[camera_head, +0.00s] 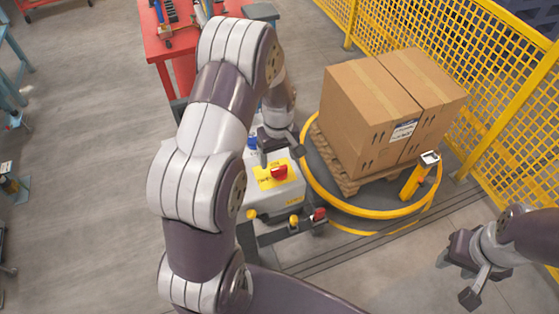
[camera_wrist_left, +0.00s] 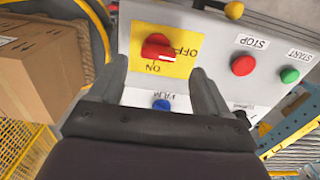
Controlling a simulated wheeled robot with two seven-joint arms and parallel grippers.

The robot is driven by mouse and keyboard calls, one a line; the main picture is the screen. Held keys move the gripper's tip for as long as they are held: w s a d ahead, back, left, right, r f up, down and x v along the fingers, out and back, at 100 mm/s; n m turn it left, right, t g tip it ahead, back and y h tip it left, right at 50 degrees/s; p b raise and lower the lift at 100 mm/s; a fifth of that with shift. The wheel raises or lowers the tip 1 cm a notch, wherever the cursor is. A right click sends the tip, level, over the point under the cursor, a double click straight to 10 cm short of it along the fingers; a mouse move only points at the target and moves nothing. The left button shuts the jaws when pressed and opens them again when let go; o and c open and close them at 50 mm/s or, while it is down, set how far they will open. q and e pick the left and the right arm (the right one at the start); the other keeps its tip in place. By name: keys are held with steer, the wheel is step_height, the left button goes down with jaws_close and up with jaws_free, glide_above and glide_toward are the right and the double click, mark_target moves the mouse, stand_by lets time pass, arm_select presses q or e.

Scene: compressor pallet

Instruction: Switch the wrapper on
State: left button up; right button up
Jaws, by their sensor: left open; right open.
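The wrapper's control box (camera_head: 288,192) stands beside the round turntable. Its red rotary switch (camera_head: 279,172) sits on a yellow plate (camera_head: 266,183). In the left wrist view the red switch (camera_wrist_left: 158,46) has ON and OFF labels, upside down; which one it points to I cannot tell for sure. My left gripper (camera_head: 280,153) is open at the box; in its wrist view its fingers (camera_wrist_left: 158,72) stand apart, with the switch just ahead of the gap between them. I see no contact. My right gripper (camera_head: 457,278) is open and empty over the floor at lower right.
A red STOP button (camera_wrist_left: 243,65), a green START button (camera_wrist_left: 290,75) and a blue button (camera_wrist_left: 161,105) are close to my left fingers. Cartons (camera_head: 372,110) on a wooden pallet (camera_head: 348,186) fill the turntable. A yellow fence (camera_head: 495,100) stands behind; a red table (camera_head: 152,38) is at the back.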

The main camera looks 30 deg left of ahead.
mark_target(279, 168)
arm_select(q)
step_height(279, 168, down, 4)
steer(key=shift+w+d+f+p, duration=0.1)
steer(key=shift+d+f+p, duration=0.05)
steer(key=shift+p, duration=0.3)
steer(key=shift+f, duration=0.4)
steer(key=c, duration=1.1)
steer(key=shift+o, duration=0.3)
